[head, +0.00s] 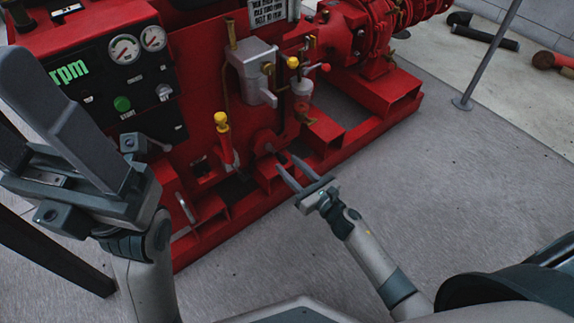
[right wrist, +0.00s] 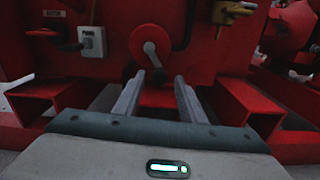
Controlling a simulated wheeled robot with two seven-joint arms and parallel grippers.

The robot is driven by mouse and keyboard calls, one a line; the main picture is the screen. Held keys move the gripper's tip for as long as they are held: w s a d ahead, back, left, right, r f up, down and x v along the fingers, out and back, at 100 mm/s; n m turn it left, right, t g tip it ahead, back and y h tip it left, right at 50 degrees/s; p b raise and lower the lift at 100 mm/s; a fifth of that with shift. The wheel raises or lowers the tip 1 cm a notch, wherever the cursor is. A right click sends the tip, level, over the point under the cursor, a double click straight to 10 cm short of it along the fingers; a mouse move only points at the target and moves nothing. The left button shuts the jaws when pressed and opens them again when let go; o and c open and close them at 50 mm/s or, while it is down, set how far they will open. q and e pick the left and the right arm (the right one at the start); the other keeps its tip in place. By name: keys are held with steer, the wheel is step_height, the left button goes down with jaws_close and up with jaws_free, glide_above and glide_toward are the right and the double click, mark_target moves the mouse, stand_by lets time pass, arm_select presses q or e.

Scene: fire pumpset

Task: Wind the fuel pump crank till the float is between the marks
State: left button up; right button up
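A crank (head: 268,146) sits low on the front of the red pumpset, and its details are small in the head view. In the right wrist view, a crank (right wrist: 151,50) with a grey arm on a red round boss is straight ahead, its arm slanting down. My right gripper (head: 286,161) is open and empty, its fingers pointing at the crank with a gap between them and it; the fingers also show in the right wrist view (right wrist: 154,82). My left gripper (head: 12,100) is raised at the left, open and empty. I cannot make out the float or its marks.
The red base frame (head: 385,125) has box-shaped rails around the crank. A yellow-topped lever (head: 223,135) and a grey box (head: 252,72) are near it. A control panel (head: 125,75) stands behind my left gripper.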

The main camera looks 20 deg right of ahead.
steer(key=shift+x, duration=1)
steer(key=shift+c, duration=0.6)
jaws_close()
